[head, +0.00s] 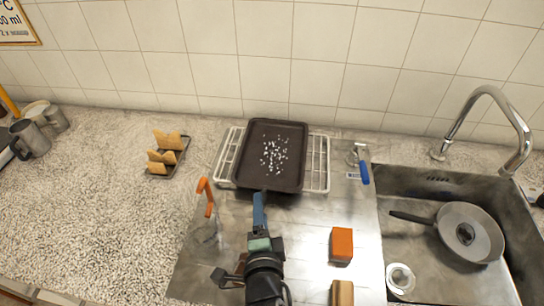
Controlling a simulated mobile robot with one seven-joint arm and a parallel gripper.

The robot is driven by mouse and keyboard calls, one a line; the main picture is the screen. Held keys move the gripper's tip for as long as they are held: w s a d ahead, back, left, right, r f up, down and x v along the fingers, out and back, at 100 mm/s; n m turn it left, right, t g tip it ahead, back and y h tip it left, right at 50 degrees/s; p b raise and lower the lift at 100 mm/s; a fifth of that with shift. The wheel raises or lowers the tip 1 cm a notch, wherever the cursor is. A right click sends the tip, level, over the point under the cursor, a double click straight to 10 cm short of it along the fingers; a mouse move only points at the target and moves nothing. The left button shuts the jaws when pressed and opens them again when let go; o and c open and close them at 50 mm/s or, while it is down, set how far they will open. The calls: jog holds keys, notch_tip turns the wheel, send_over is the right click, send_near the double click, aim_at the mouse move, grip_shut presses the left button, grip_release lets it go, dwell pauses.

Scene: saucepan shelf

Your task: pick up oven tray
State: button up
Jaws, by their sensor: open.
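The oven tray (271,155) is a dark rectangular pan with white specks scattered on its bottom. It rests on a white wire rack (318,163) at the back of the steel drainboard. My gripper (260,205) is just in front of the tray's near edge, with blue on its fingers. It is open. Its tips overlap the near rim in the picture, and I cannot tell whether they touch it. The arm hides part of the drainboard in front of the tray.
An orange-handled item (206,196) stands left of my gripper. A blue-handled item (364,172) is right of the rack. An orange sponge block (342,245) lies front right. The sink holds a frying pan (468,232). A toast rack (166,155) stands left. The left counter is mostly clear.

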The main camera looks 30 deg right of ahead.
jog(key=shift+d+p+x, duration=0.2)
jog(key=shift+p+x, duration=0.45)
jog(key=shift+x, duration=2.25)
jog(key=shift+s+f, duration=0.15)
jog(key=shift+s, duration=0.05)
jog(key=shift+c, duration=0.2)
grip_shut()
jog(key=shift+w+r, duration=0.1)
jog(key=shift+r, duration=0.15)
